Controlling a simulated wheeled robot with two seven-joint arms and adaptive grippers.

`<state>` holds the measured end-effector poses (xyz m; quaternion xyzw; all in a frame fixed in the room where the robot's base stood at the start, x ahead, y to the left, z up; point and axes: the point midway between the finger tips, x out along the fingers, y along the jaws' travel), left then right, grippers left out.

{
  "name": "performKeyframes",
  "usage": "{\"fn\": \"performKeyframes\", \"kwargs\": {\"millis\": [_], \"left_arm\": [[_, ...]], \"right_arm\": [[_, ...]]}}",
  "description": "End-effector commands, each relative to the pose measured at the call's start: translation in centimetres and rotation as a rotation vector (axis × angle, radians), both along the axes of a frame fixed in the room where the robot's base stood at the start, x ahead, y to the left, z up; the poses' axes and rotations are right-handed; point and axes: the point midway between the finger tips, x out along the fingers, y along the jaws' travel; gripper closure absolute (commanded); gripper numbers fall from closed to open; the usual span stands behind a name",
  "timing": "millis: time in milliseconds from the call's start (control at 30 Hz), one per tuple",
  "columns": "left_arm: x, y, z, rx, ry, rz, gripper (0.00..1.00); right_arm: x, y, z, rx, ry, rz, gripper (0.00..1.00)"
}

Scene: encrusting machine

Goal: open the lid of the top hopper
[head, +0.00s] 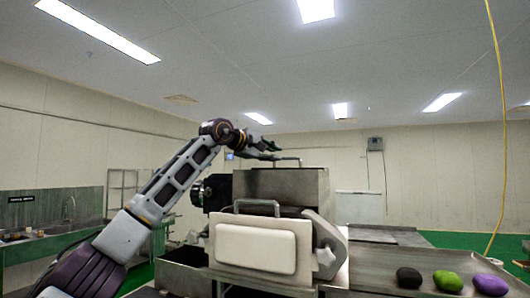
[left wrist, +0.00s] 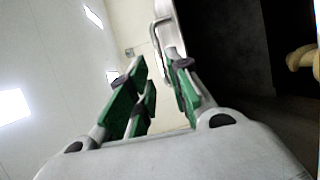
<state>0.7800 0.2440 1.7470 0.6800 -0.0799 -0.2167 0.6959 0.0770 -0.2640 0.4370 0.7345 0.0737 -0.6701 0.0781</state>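The top hopper (head: 282,187) is a grey metal box on top of the machine. A thin metal handle (head: 287,159) shows along its top edge; the lid surface is seen edge-on, so its exact position is hard to tell. My left gripper (head: 268,147) is just above the hopper's top, at the left of the handle. In the left wrist view the green-padded fingers of this gripper (left wrist: 160,95) are apart with nothing between them. A silver bar handle (left wrist: 158,45) shows beyond the fingertips, seemingly apart from them. My right gripper is not in view.
A white front panel (head: 255,248) with its own handle is on the machine below the hopper. A metal tray at right holds a black piece (head: 408,278), a green piece (head: 447,281) and a purple piece (head: 490,285). A yellow hose (head: 500,120) hangs at right.

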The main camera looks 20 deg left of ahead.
Motion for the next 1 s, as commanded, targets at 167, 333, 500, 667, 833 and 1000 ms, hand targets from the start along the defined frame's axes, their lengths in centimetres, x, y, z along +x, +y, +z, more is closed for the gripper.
{"fn": "performKeyframes", "kwargs": {"millis": [167, 333, 500, 667, 833, 1000], "left_arm": [[-1.5, 0.8, 0.3, 0.000, -0.001, 0.001, 0.81], [-2.4, 1.2, 0.5, 0.001, -0.001, 0.001, 0.81], [-2.8, 1.3, 0.6, 0.001, -0.001, 0.001, 0.81], [-2.8, 1.3, 0.6, 0.001, 0.000, 0.001, 0.81], [-2.8, 1.3, 0.6, 0.001, 0.000, 0.001, 0.81], [-2.8, 1.3, 0.6, 0.001, 0.000, 0.001, 0.81]], "right_arm": [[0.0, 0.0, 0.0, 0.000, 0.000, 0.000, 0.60], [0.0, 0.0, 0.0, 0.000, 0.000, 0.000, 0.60], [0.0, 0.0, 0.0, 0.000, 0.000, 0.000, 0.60], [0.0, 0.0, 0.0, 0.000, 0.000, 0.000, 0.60], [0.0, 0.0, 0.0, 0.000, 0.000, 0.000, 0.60], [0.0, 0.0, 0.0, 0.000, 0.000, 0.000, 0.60]]}}
